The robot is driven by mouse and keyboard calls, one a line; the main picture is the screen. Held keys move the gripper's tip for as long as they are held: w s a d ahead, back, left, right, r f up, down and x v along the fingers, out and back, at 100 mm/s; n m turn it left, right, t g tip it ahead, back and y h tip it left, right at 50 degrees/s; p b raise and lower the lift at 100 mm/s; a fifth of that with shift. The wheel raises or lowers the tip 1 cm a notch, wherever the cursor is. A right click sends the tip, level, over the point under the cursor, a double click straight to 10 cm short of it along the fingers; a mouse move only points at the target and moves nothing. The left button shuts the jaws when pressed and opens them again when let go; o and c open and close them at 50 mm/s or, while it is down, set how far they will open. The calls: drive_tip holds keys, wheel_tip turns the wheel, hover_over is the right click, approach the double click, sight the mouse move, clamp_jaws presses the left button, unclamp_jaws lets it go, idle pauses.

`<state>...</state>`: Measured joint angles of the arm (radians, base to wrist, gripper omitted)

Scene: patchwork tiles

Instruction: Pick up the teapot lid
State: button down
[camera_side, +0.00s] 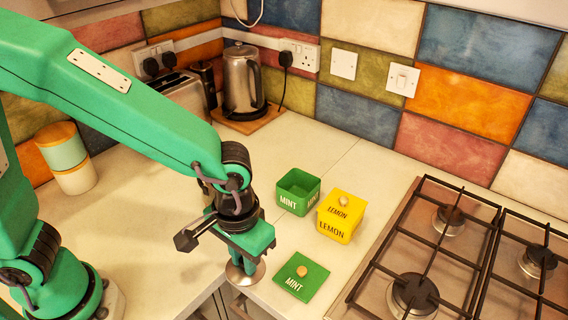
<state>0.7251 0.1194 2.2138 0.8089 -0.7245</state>
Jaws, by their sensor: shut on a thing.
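The teapot lid (252,276) is a round, shiny metal disc near the front edge of the counter. My gripper (243,259) points down above it and is shut on it, with the disc showing just under the green jaws. The upper part of the lid is hidden by the jaws. I cannot tell whether the disc touches the counter or hangs slightly above it. No teapot is clearly in view.
An open green MINT box (298,203) and a closed yellow LEMON box (334,232) stand right of my gripper. The green MINT lid (301,285) lies close beside the metal lid. A gas hob (350,300) is at right; a kettle (240,85) stands behind.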

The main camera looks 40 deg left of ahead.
drive_tip(key=shift+s+d+r, duration=0.35)
drive_tip(key=shift+s+r, duration=0.05)
drive_tip(key=shift+s, duration=0.15)
drive_tip(key=shift+w, duration=0.15)
